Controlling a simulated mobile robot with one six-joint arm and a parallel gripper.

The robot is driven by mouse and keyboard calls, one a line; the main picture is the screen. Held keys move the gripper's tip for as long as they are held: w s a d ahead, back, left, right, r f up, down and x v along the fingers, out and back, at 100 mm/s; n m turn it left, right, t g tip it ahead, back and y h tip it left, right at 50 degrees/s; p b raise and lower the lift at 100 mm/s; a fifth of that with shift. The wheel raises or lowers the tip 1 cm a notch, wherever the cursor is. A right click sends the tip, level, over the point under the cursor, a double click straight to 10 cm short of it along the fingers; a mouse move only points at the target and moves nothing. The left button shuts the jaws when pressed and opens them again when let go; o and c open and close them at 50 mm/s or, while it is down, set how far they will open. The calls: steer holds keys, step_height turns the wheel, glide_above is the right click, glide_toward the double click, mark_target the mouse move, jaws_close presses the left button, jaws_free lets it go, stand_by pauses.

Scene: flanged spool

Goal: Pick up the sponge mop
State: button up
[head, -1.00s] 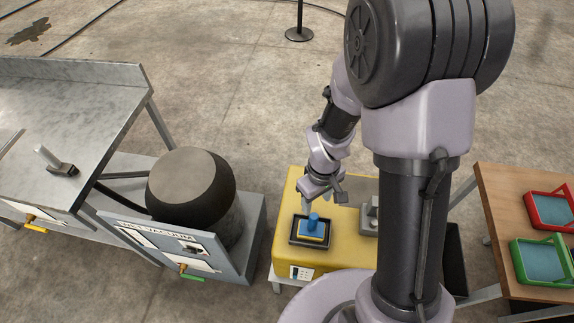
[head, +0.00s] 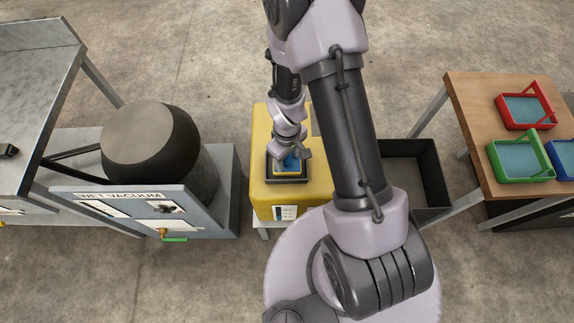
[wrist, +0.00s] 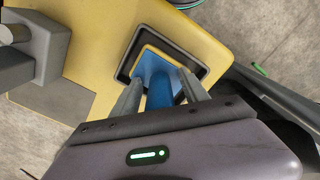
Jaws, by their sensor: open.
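The sponge mop (wrist: 160,83) has a blue body with an upright blue handle and a yellow edge. It sits in a dark square tray (head: 287,179) on a yellow stand (head: 262,206). In the head view the mop (head: 290,164) is partly hidden by my gripper (head: 292,156), which is right above it. In the wrist view my gripper (wrist: 162,86) is open, with one finger on each side of the blue handle. I cannot tell whether either finger touches the handle.
A grey block-shaped fixture (wrist: 38,38) stands on the yellow stand beside the tray. A wet vacuum (head: 155,150) stands to the left. A black bin (head: 425,200) and a wooden table (head: 465,125) with red, green and blue trays are to the right.

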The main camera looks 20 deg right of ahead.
steer(key=shift+r, duration=0.15)
jaws_close()
